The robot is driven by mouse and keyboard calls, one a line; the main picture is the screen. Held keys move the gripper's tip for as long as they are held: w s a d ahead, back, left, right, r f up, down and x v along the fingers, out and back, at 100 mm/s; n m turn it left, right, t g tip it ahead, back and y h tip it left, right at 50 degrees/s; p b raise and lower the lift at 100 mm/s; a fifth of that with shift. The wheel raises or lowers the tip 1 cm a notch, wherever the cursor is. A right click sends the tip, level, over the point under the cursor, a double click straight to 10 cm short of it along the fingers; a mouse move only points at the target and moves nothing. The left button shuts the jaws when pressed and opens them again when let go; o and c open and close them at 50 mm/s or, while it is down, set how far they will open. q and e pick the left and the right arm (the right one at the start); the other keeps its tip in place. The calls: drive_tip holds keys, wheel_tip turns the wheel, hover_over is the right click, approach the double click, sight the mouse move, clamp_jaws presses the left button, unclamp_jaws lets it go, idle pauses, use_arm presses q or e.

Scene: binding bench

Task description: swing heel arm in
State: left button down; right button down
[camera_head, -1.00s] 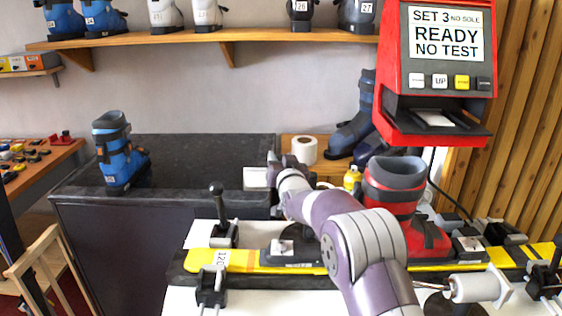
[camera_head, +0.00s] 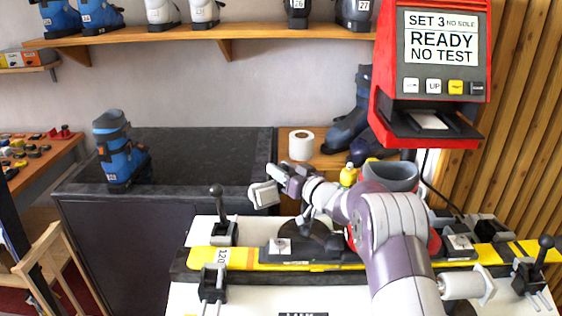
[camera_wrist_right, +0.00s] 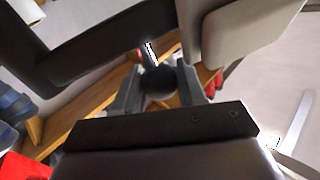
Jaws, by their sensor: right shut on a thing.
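My right gripper (camera_head: 280,176) is at the middle of the head view, above and behind the bench. In the right wrist view it is shut on a black ball knob (camera_wrist_right: 158,84) on a thin rod. A pale grey pad (camera_head: 263,194) is beside the fingers and appears to belong to the heel arm; a dark bar (camera_wrist_right: 90,48) crosses the wrist view near the knob. The red boot with a grey cuff (camera_head: 391,174) stands on the yellow ski (camera_head: 240,258), largely hidden by my right arm. My left gripper is out of view.
A red tester (camera_head: 388,60) at upper right reads "SET 3 NO SOLE READY NO TEST". Black clamps (camera_head: 222,232) hold the ski. A yellow bottle (camera_head: 348,176), a white roll (camera_head: 301,146) and dark boots are behind. A blue boot (camera_head: 118,155) stands on the dark counter.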

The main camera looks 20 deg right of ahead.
idle(0.4)
drive_tip(key=c, duration=0.7)
unclamp_jaws()
drive_tip(key=shift+s+r, duration=0.1)
drive_tip(key=b+v, duration=0.1)
drive_tip(key=v, duration=0.6)
drive_tip(key=shift+s, duration=0.2)
drive_tip(key=shift+d, duration=0.15)
